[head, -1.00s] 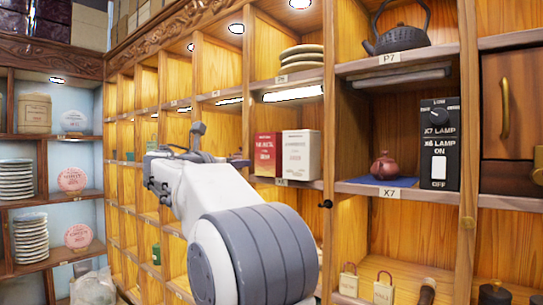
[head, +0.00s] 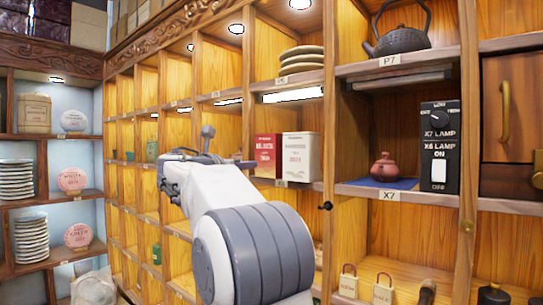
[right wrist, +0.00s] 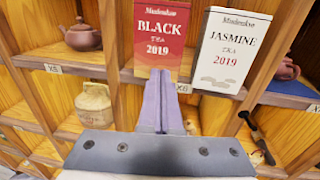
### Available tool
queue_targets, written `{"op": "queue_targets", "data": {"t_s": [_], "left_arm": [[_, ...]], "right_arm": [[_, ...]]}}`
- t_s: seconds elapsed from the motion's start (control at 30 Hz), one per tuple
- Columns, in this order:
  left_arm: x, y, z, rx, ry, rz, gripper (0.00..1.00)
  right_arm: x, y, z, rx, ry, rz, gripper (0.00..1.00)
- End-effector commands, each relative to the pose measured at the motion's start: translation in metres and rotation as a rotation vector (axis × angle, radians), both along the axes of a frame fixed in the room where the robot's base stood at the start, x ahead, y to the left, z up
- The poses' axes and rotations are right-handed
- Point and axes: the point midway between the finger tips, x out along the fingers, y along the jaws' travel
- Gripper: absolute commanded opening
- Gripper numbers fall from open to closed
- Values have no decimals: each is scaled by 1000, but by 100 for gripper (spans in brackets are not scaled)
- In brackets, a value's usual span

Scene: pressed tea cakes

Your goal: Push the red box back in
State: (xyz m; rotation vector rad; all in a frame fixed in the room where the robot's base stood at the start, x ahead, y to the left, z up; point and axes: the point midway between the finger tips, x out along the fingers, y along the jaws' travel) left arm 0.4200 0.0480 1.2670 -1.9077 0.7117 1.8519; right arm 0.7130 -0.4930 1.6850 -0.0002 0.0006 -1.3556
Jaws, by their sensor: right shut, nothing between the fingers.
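The red box (head: 265,154), lettered Black Tea 2019, stands upright at the front of shelf X6, left of the white Jasmine Tea box (head: 300,156). In the right wrist view the red box (right wrist: 161,38) stands upright straight ahead, its base near the shelf's front edge. My right gripper (head: 241,162) is in front of that shelf, mostly hidden behind its own arm. In the right wrist view its shut, empty fingers (right wrist: 161,78) overlap the red box's lower edge. I cannot tell whether they touch it. My left gripper is out of view.
A red-brown teapot (head: 384,167) sits on a blue cloth in X7, beside a black lamp switch box (head: 439,148). A dark kettle (head: 398,34) stands above. Wooden dividers flank the boxes. In the wrist view a pale jar (right wrist: 94,104) stands lower left.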

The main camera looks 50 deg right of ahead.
Motion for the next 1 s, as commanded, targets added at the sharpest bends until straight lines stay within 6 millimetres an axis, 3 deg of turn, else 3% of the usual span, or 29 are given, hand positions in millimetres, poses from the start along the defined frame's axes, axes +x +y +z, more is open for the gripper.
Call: {"op": "queue_targets", "data": {"t_s": [1.0], "left_arm": [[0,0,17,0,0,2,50]], "right_arm": [[9,-40,1,-1,0,-1,0]]}}
